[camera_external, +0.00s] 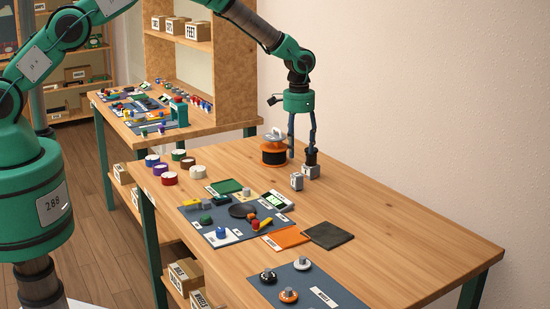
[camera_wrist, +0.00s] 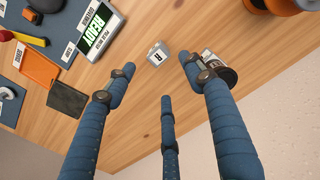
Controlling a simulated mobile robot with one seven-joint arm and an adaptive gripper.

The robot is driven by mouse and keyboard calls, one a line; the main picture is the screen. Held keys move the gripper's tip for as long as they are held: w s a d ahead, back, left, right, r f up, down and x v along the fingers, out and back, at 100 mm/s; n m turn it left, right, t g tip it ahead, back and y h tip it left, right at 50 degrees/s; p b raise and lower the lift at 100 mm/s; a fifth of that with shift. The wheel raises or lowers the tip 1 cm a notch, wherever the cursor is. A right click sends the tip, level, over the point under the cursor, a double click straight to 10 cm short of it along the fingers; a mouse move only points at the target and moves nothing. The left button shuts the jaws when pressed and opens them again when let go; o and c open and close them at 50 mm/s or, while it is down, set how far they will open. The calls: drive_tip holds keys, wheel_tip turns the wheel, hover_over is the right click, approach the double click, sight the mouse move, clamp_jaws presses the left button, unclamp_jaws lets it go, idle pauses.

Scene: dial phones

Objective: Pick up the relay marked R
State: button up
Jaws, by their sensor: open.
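A small light-grey block (camera_wrist: 157,51) with a dark letter on its white label lies on the wooden table in the wrist view. The letter looks like R but is small and turned. In the external view it appears to be the left of two grey blocks (camera_external: 297,182). My gripper (camera_external: 301,157) points down above the table beside these blocks. In the wrist view my gripper (camera_wrist: 160,76) has its blue fingers spread with nothing between the tips, and the block shows just beyond the gap.
The table's right side (camera_external: 410,215) is clear.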

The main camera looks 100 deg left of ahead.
sight(298, 174)
wheel_tip(298, 174, down, 7)
drive_tip(key=shift+r, duration=0.1)
idle(0.5)
drive_tip(key=shift+w+f, duration=0.1)
drive_tip(key=shift+f, duration=2.5)
clamp_jaws()
